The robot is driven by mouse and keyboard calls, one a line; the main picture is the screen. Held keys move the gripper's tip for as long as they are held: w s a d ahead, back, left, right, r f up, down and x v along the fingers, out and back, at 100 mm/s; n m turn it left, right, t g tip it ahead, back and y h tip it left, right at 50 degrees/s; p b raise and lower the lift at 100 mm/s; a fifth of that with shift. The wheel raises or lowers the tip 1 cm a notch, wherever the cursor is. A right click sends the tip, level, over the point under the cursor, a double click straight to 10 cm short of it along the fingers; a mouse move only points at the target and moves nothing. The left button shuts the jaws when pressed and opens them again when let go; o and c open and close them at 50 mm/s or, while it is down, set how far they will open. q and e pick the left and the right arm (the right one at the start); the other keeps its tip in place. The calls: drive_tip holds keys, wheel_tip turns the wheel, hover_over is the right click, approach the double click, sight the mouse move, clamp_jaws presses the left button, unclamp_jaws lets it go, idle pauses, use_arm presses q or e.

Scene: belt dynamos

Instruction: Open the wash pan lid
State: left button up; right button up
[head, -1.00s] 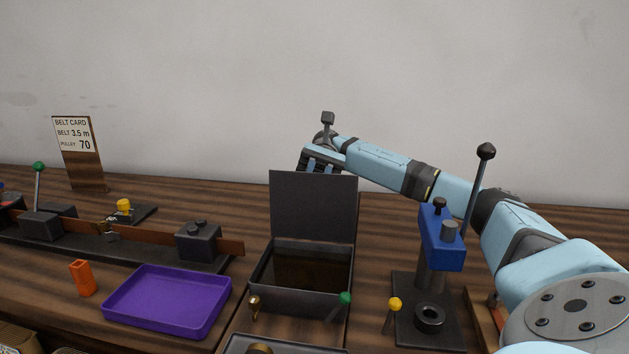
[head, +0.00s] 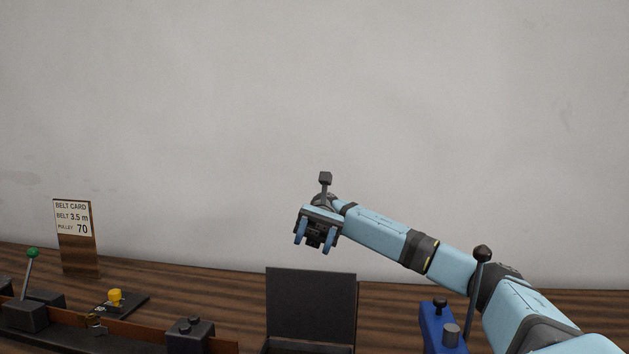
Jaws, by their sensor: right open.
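The wash pan lid (head: 311,306) is a flat dark grey panel standing upright at the back of the wash pan. Only the top edge of the pan (head: 285,346) shows at the bottom of the head view; its inside is out of view. My right gripper (head: 314,245) is above and behind the lid, its fingers pointing down and spread apart. It is empty and apart from the lid. My left gripper is not in view.
A blue press-like device (head: 438,325) with a dark lever (head: 478,290) stands at the right, close to my right arm. At the left are a belt card (head: 74,220), a green-knobbed lever (head: 32,254) and a yellow knob (head: 115,297). A plain wall is behind.

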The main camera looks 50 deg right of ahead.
wheel_tip(320, 180, up, 12)
drive_tip(key=p, duration=0.2)
idle(0.6)
